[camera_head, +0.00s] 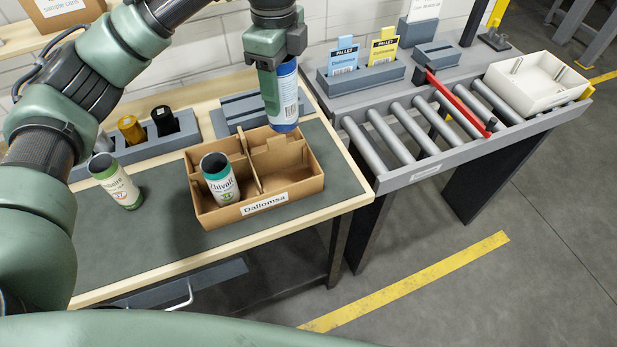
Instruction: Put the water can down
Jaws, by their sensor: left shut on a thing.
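My left gripper (270,75) reaches down over the back right of the table and is shut on a blue can with a white label (288,100). The can is upright. Its lower end shows just above or behind the back right part of a cardboard box with dividers (213,214), labelled "Dallomsa"; I cannot tell whether it touches anything. Another can, dark teal and white (221,182), stands in the box's front left compartment. The other compartments that show look empty. A green and white can (116,182) stands on the dark mat left of the box. My right gripper is not in view.
A grey rack (190,134) holds a yellow and a black item behind the box. A roller conveyor (385,140) with a red bar (455,100) and a cream tray (537,84) is at the right. The dark mat (150,240) is clear at the front.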

